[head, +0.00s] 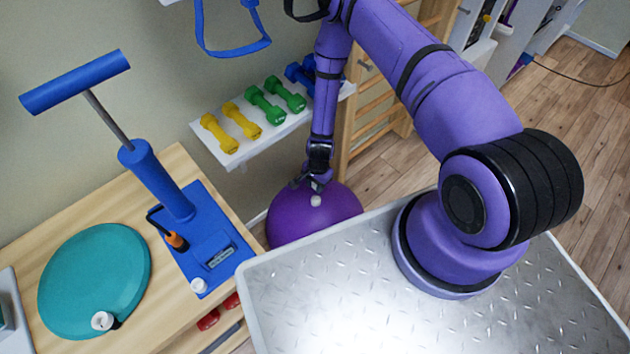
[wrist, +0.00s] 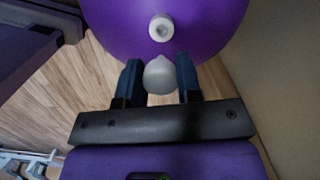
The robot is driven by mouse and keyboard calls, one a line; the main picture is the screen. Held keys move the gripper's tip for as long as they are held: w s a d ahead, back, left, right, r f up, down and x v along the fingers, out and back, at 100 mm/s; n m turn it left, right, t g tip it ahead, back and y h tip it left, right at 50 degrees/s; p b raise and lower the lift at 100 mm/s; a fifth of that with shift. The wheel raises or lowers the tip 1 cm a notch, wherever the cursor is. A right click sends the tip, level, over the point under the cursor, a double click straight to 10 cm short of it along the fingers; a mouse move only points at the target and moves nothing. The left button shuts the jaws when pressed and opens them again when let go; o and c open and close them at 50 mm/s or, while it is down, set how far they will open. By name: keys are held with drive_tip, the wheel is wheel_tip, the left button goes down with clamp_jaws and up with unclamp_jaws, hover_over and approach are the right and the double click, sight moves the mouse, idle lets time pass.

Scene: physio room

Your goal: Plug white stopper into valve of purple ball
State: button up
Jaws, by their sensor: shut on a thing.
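The purple ball (head: 285,222) sits beyond the metal plate in the head view and fills the top of the wrist view (wrist: 215,20). Its valve (wrist: 161,28) is a pale ring with a dark hole, facing the wrist camera. My gripper (head: 316,186) is right at the ball's upper side. In the wrist view my gripper (wrist: 159,80) is shut on the white stopper (wrist: 159,76), held between the two dark fingers. The stopper appears just below the valve, apart from it in the picture. A small white piece shows at the fingertips in the head view; whether valve or stopper, I cannot tell.
A wooden table (head: 150,175) at left holds a blue pump (head: 160,185) and a teal disc (head: 95,280) with a small white-and-black piece (head: 103,321). A white shelf (head: 240,145) of coloured dumbbells is near my arm. Wall bars (head: 375,125) stand behind.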

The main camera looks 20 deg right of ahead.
hover_over(316, 198)
drive_tip(key=shift+s+a+f, duration=0.1)
drive_tip(key=shift+s+f, duration=0.1)
drive_tip(key=shift+f, duration=1.35)
drive_tip(key=shift+s+a+f, duration=0.1)
drive_tip(key=shift+s+f, duration=0.05)
drive_tip(key=shift+f, duration=1.4)
drive_tip(key=shift+s+f, duration=0.1)
drive_tip(key=shift+f, duration=1.35)
